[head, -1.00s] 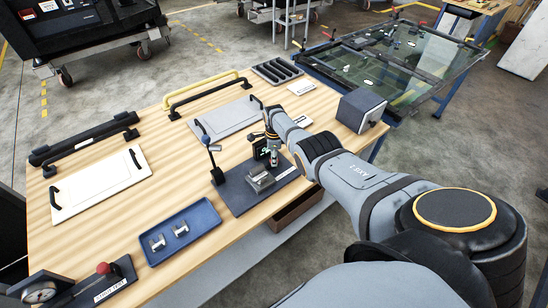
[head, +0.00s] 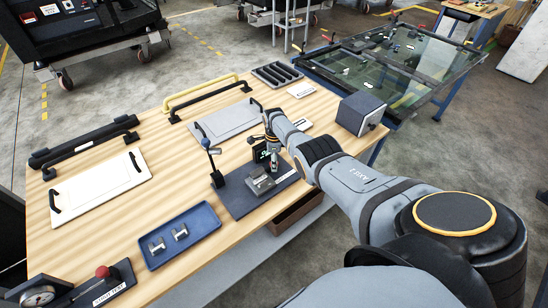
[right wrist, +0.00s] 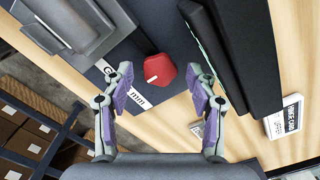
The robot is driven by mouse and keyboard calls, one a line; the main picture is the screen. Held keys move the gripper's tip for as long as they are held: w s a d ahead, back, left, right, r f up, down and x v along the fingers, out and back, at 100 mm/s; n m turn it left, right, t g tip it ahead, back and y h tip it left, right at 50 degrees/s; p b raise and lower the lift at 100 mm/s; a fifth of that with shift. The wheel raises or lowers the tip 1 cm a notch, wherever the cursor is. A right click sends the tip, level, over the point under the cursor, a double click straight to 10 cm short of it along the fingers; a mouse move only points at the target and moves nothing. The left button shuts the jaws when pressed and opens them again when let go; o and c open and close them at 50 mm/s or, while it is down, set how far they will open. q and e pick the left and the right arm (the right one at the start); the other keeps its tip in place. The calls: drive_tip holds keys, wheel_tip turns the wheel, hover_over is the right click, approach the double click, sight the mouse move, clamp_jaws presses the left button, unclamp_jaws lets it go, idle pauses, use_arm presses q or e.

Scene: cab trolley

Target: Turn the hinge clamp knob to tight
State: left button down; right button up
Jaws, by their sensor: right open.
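The red clamp knob (right wrist: 161,70) shows in the right wrist view, just ahead of my right gripper (right wrist: 160,82), roughly midway between its fingertips. My right gripper is open, with a gap on each side of the knob; I cannot tell how deep the knob sits between the fingers. In the head view my right gripper (head: 273,161) points down over the dark fixture plate (head: 238,203), beside the grey hinge block (head: 261,184). The block also shows in the right wrist view (right wrist: 75,30). The knob is hidden in the head view. My left gripper is not in view.
A lever with a blue ball (head: 206,143) stands on the plate's left. A long black part (right wrist: 240,60) lies close right of my gripper in the wrist view. A blue tray (head: 183,250) holds metal pieces. A dark box (head: 360,114) stands right of the arm.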

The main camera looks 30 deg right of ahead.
wheel_tip(320, 180, up, 12)
idle(0.5)
drive_tip(key=shift+f, duration=0.1)
